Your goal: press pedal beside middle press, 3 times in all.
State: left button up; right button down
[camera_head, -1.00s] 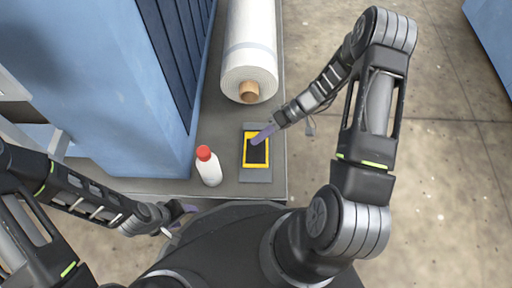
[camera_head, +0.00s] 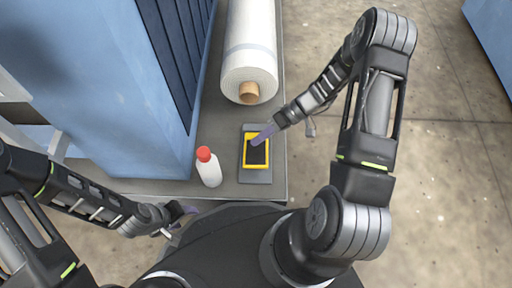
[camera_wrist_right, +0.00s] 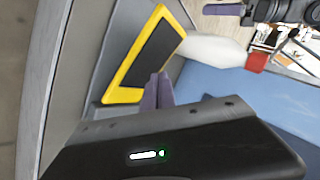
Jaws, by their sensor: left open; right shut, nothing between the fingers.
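The pedal (camera_head: 258,156) is a black plate in a yellow frame on a grey base, lying on the grey platform beside the blue press (camera_head: 110,80). My right gripper (camera_head: 256,141) is shut and empty, its purple fingertips over the far part of the pedal. In the right wrist view the pedal (camera_wrist_right: 146,52) is close in front of the shut fingers (camera_wrist_right: 158,90); I cannot tell whether they touch it. My left gripper (camera_head: 182,212) is open and empty near the platform's front edge.
A white bottle with a red cap (camera_head: 208,167) stands just left of the pedal. A large white roll on a cardboard core (camera_head: 249,50) lies behind it. Open concrete floor (camera_head: 440,180) is to the right; another blue machine (camera_head: 492,35) stands at the far right.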

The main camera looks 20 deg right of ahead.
aim_at(256, 149)
jog(key=shift+f, duration=0.1)
dwell(0.7)
jog(key=shift+s+f+b, duration=0.15)
jog(key=shift+f+b, duration=0.2)
jog(key=shift+b, duration=0.2)
jog(key=shift+s+a+f+b, duration=0.1)
jog(key=shift+s+f+b, duration=0.1)
jog(key=shift+f+b, duration=0.4)
jog(key=shift+s+a+f+b, duration=0.1)
jog(key=shift+s+f+b, duration=0.05)
jog(key=shift+f+b, duration=0.45)
dwell(1.0)
jog(key=shift+r, duration=0.1)
jog(key=shift+w+d+r+p, duration=0.15)
jog(key=shift+r+p, duration=0.1)
jog(key=shift+r, duration=0.25)
jog(key=shift+w+r+p, duration=0.15)
jog(key=shift+r+p, duration=0.15)
jog(key=shift+r, duration=0.25)
jog(key=shift+w+d+r+p, duration=0.15)
jog(key=shift+r+p, duration=0.1)
jog(key=shift+r, duration=0.25)
jog(key=shift+a, duration=0.1)
